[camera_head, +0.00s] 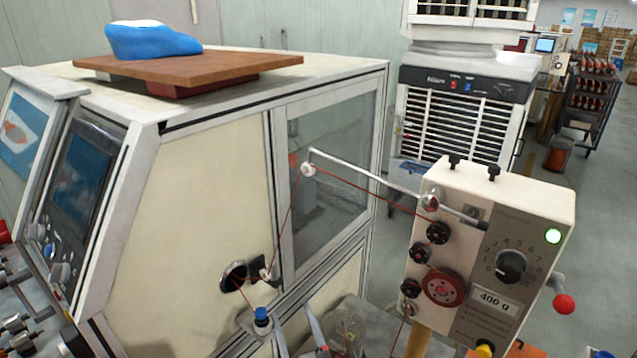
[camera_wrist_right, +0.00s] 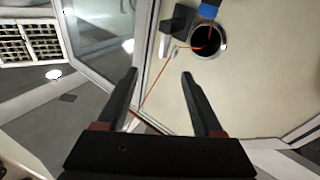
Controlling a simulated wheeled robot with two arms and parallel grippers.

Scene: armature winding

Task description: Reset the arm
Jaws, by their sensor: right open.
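A thin metal arm (camera_head: 385,187) slants up and left from the cream tensioner box (camera_head: 545,200), with a small white pulley (camera_head: 308,169) at its tip. A reddish wire (camera_head: 291,218) runs over this pulley and down to a round hole (camera_head: 234,276) in the machine's side panel. My left gripper is not clearly visible.
The cream machine cabinet (camera_head: 200,200) has a glass window (camera_head: 330,170). The tensioner carries a dial (camera_head: 511,266), a red-ended lever (camera_head: 563,303) and several wire rollers. Floor shows at the far right.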

